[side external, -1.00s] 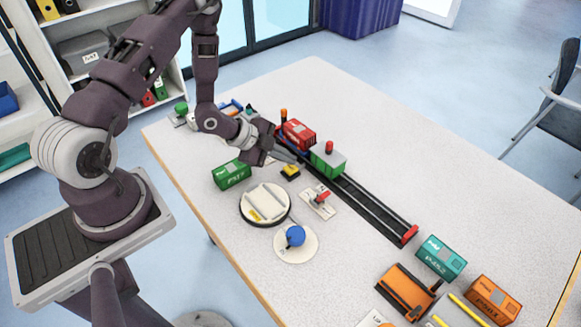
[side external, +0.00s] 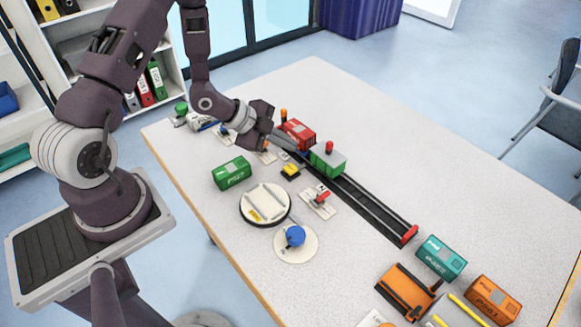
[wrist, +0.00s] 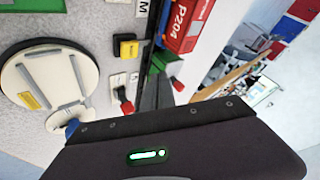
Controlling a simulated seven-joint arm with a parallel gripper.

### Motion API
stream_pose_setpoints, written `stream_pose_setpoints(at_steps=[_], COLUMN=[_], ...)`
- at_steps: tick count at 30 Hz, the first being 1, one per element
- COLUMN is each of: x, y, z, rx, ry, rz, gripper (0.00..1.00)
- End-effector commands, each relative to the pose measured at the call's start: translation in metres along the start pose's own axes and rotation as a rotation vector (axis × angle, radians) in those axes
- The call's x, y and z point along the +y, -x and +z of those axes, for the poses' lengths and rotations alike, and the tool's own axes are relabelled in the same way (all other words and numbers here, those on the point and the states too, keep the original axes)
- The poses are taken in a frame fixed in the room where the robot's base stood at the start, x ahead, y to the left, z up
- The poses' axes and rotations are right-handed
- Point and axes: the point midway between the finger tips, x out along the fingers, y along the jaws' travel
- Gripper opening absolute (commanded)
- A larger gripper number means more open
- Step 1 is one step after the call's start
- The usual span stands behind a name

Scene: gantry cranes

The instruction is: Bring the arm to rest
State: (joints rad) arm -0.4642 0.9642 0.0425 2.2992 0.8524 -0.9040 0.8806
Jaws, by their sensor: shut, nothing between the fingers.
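My gripper (side external: 292,146) is shut with nothing in it. In the wrist view the dark gripper body (wrist: 180,140) fills the bottom. The red container marked P204 (wrist: 183,25) shows at the top there. A green wagon (side external: 327,160) stands on the track, just right of my gripper. A yellow and black block (side external: 290,171) lies below the gripper on the table.
A green container (side external: 232,173), a round white turntable (side external: 245,205), a blue knob on a disc (side external: 295,237) and a red lever on a plate (side external: 320,198) stand nearer the front edge. Teal (side external: 440,259) and orange (side external: 494,300) containers stand at right. The table's far right is clear.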

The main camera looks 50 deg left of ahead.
Motion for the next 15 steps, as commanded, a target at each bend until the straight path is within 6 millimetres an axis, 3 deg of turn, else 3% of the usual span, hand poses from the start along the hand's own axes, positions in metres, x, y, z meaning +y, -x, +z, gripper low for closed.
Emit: stream_pose_setpoints(at_steps=[15], x=[-0.0064], y=[0.0033], z=[-0.0014], rx=[-0.019], ry=[0.002], rz=[-0.005], gripper=[0.00])
